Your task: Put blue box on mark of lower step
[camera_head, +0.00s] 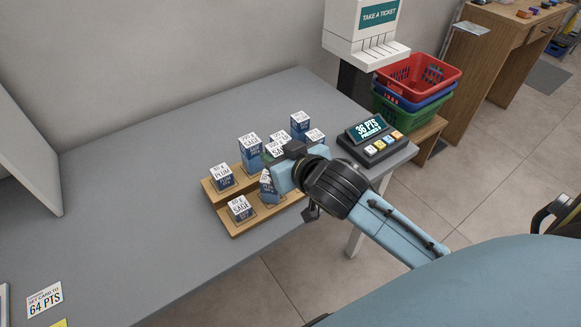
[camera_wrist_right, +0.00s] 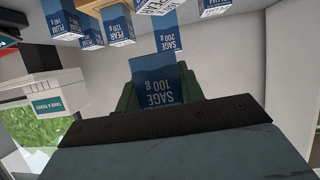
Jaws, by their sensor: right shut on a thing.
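My right gripper (camera_head: 272,172) is at the stepped wooden stand on the grey counter, and its arm comes in from the right. In the right wrist view the gripper (camera_wrist_right: 156,92) is shut on a blue box (camera_wrist_right: 155,72) marked SAGE 100 g, held between its green fingers. In the head view a blue box (camera_head: 266,189) beside the gripper is partly covered by it; contact with the step cannot be told. The lower step (camera_head: 233,228) carries another SAGE box (camera_head: 240,207) at its left end. The lower step's mark is not visible. My left gripper is not in view.
The upper step (camera_head: 209,194) holds a PLUM box (camera_head: 222,179), a taller SAGE box (camera_head: 250,150) and others, close around the gripper. A points display (camera_head: 370,131) stands right of the stand. Stacked baskets (camera_head: 418,78) are beyond.

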